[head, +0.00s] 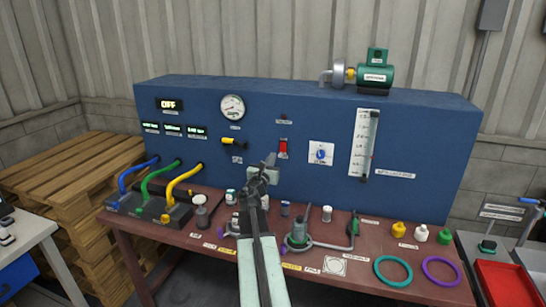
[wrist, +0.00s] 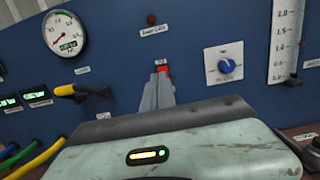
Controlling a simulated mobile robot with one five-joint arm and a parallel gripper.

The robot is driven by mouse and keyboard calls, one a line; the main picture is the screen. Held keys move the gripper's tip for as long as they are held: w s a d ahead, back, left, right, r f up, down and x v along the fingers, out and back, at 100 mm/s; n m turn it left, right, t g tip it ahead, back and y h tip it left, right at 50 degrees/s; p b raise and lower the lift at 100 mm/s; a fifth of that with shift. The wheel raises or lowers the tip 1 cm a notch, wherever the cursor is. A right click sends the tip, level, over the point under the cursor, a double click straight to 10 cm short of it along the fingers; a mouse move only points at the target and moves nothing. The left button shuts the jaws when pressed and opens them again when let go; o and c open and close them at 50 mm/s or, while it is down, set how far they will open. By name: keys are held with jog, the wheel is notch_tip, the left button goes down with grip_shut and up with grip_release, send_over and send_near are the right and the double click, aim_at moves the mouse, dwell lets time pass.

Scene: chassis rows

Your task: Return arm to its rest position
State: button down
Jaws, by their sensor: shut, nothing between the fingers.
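My arm reaches up from the bottom middle of the head view, over the brown bench (head: 200,236) toward the blue panel (head: 240,130). My gripper (head: 270,160) is shut and empty in front of the panel, just left of and below a red switch (head: 283,149). In the wrist view the closed fingers (wrist: 161,85) point at the panel, and the red switch (wrist: 162,67) shows just past their tips. I cannot tell whether the tips touch it. A display (head: 168,104) on the panel reads OFF.
A gauge (head: 232,107), a yellow-handled valve (head: 230,141), a blue knob (head: 321,153) and a clear level tube (head: 363,145) are on the panel. Wooden pallets (head: 70,180) stand left.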

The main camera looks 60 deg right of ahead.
dwell(0.4)
jog(key=w+a+n+t+y, duration=0.2)
jog(key=w+a+t, duration=0.2)
jog(key=w+a, duration=1.25)
jog(key=w+a+f+m+y, duration=0.1)
jog(key=w+a+f+m, duration=0.15)
jog(key=a, duration=0.45)
jog(key=w+a+f+m+y, duration=0.1)
jog(key=w+a+f+y, duration=0.15)
jog(key=a, duration=0.55)
jog(key=s+a+f+m+g+y, duration=0.25)
jog(key=a+f+m, duration=0.45)
jog(key=a, duration=0.4)
jog(key=s+a+f+m+g+y, duration=0.2)
jog(key=s+a+f+m+y, duration=0.2)
jog(key=a+f, duration=0.65)
jog(key=s+a+f+m+g+y, duration=0.4)
jog(key=s+a+m+g+y, duration=0.1)
jog(key=s+a+m, duration=0.4)
jog(key=s+a+y, duration=0.1)
jog(key=s+a, duration=0.1)
jog(key=a, duration=0.2)
jog(key=shift+a, duration=0.3)
